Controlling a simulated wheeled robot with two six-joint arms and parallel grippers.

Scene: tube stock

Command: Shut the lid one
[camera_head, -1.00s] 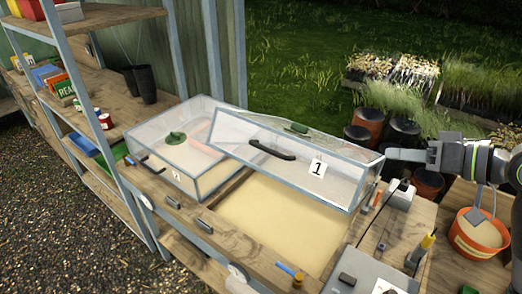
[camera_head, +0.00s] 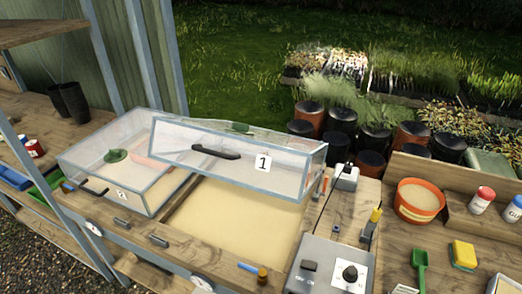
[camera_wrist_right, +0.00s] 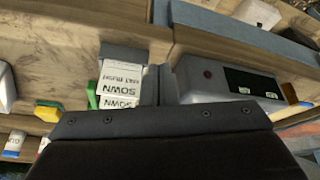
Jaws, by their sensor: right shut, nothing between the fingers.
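Lid one (camera_head: 215,168) is a clear lid with a grey frame, a black handle (camera_head: 216,152) and a "1" label (camera_head: 262,163). It stands raised and tilted over the sand-filled bed (camera_head: 235,215), with its front edge well above the bed's front rim. My right gripper (camera_wrist_right: 162,84) shows only in the right wrist view, shut and empty, over the bench and away from the lid. My left gripper is not in view.
The box marked "2" (camera_head: 122,194) stands left of lid one, its clear lid down. A grey control box (camera_head: 330,266) stands right of the bed; an orange pot (camera_head: 418,200) is farther right. White "SOWN" labels (camera_wrist_right: 122,84) lie near my right gripper.

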